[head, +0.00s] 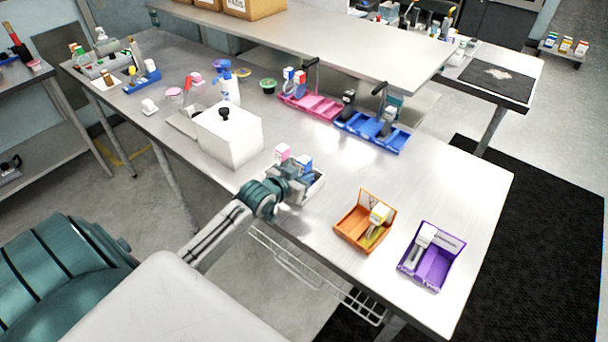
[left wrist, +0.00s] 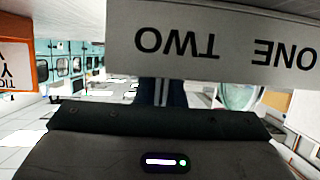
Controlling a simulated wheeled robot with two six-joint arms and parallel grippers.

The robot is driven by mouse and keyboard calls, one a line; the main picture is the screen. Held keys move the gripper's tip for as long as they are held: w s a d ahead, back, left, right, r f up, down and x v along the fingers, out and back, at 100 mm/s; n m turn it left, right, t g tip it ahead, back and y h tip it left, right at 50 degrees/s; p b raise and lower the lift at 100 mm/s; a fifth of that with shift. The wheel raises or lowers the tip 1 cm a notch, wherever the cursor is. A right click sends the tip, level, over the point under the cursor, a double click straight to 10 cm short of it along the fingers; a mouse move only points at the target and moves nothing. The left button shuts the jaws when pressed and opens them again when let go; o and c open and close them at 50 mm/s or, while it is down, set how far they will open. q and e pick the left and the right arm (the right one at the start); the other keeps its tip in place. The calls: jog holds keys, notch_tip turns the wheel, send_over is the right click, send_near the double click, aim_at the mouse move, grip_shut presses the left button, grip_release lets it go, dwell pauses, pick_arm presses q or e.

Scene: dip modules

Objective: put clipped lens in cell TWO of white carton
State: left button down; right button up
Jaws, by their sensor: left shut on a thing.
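The white carton (head: 316,190) sits near the front edge of the table. In the left wrist view its wall (left wrist: 120,42) shows close up and upside down, with the labels ONE and TWO. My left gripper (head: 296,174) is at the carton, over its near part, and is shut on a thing. The arm and the carton wall mostly hide that thing, so I cannot make out the clipped lens. A dark piece with pale stripes (left wrist: 162,93) shows just under the wall. A pink-and-white box (head: 282,152) and a blue box (head: 304,163) stand at the carton. My right gripper is not in view.
A white box with a black knob (head: 230,140) stands left of the carton. An orange tray (head: 352,222) and a purple tray (head: 436,262) lie to the right. Pink (head: 318,106) and blue (head: 393,139) racks stand behind. The table right of the carton is partly clear.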

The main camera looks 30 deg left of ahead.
pick_arm(q)
jog(key=c, duration=1.5)
grip_release()
jog(key=shift+f, duration=0.1)
jog(key=shift+r, duration=0.2)
jog(key=shift+s+a, duration=0.1)
jog(key=shift+s, duration=0.25)
jog(key=b+v, duration=0.1)
jog(key=v, duration=1)
jog(key=shift+s+r, duration=0.1)
jog(key=shift+s, duration=0.05)
